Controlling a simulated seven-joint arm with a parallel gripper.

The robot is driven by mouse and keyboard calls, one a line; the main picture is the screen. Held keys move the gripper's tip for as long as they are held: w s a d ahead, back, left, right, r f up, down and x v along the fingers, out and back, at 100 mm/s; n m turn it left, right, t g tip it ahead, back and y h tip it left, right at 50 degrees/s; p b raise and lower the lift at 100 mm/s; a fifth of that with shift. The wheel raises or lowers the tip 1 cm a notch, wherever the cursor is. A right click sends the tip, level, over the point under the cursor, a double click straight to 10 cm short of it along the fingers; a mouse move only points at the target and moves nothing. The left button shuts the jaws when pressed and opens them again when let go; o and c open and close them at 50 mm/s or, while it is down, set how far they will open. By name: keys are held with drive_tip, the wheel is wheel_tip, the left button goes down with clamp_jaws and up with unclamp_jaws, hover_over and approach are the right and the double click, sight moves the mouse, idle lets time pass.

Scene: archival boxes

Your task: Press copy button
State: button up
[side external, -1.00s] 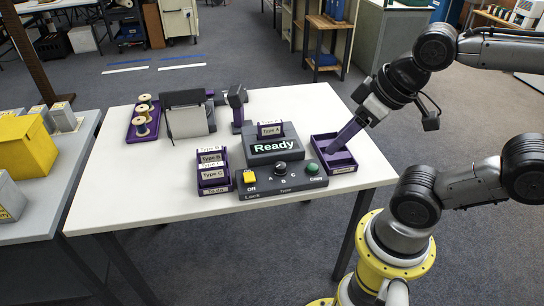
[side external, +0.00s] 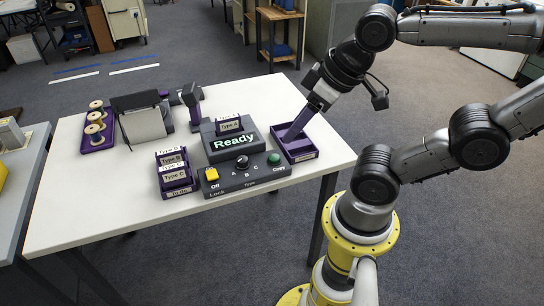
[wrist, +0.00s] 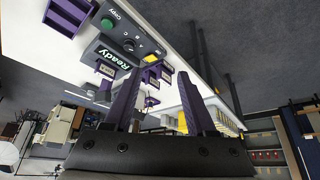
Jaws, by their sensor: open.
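The green copy button (side external: 274,159) sits at the right end of a dark control panel (side external: 228,180), with a "Copy" label below it. It also shows in the wrist view (wrist: 108,25), at the upper left. My gripper (side external: 288,139) has long purple fingers that point down and left over the purple tray to the right of the panel, apart from the button. In the wrist view the two fingers stand wide apart with nothing between them. The panel also carries a black type knob (side external: 241,163) and a yellow lock button (side external: 211,174) marked "Off".
A display (side external: 233,141) reading "Ready" stands behind the panel, with a "Type A" holder on it. The purple tray (side external: 303,157) is at right. Purple-based spools (side external: 96,135) stand further back. The white table's front left (side external: 90,215) is clear.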

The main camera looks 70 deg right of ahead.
idle(0.4)
drive_tip(key=c, duration=0.5)
drive_tip(key=shift+n, duration=0.6)
drive_tip(key=shift+c, duration=1.2)
drive_tip(key=w+n, duration=0.1)
drive_tip(key=w+d+r+n, duration=0.1)
drive_tip(key=n, duration=0.1)
drive_tip(key=w+n, duration=0.1)
drive_tip(key=shift+w+d+r+h, duration=0.3)
drive_tip(key=shift+w, duration=0.05)
clamp_jaws()
drive_tip(key=w+d+f+n+g, duration=0.3)
drive_tip(key=w+d+f+g, duration=0.2)
drive_tip(key=w+d+f, duration=0.3)
drive_tip(key=d+f, duration=0.3)
drive_tip(key=d, duration=0.1)
drive_tip(key=shift+w+d+n+g+h, duration=0.2)
drive_tip(key=shift+d+n+g+h, duration=0.1)
drive_tip(key=shift+n+g, duration=0.1)
